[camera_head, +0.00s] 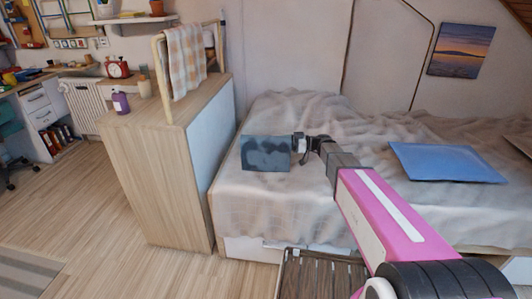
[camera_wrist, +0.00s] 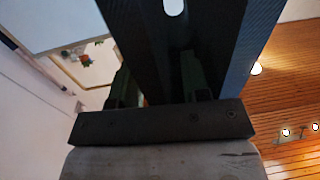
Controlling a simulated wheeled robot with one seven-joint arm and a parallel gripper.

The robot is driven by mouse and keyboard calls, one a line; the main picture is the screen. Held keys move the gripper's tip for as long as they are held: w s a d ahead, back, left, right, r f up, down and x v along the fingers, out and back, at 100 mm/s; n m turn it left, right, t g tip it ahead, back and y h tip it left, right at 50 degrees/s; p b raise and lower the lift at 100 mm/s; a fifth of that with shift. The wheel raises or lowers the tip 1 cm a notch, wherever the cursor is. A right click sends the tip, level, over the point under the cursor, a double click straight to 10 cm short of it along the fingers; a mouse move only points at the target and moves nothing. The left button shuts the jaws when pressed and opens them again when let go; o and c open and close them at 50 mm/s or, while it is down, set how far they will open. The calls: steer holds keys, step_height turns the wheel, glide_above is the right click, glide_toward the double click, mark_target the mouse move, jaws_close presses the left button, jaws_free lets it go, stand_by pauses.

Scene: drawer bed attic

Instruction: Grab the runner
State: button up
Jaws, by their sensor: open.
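My gripper (camera_head: 299,144) reaches over the left part of the bed, open. A flat dark grey-blue panel-like thing (camera_head: 265,153) with darker blotches shows right beside the fingertips; I cannot tell whether it touches them or what it rests on. In the wrist view the gripper (camera_wrist: 160,85) has dark shapes at and beyond its fingers, too dim to separate. No thing is plainly recognisable as the runner. A grey striped rug (camera_head: 30,275) lies on the floor at the lower left, far from my gripper and cut by the frame edge.
The bed (camera_head: 270,205) has a rumpled grey cover and a blue flat cushion (camera_head: 445,162). A wooden cabinet (camera_head: 165,170) stands left of it, with a purple bottle (camera_head: 121,102) on top. A dark slatted thing (camera_head: 320,275) is at the bottom.

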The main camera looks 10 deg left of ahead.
steer(key=shift+a, duration=0.3)
jaws_close()
steer(key=shift+r, duration=0.15)
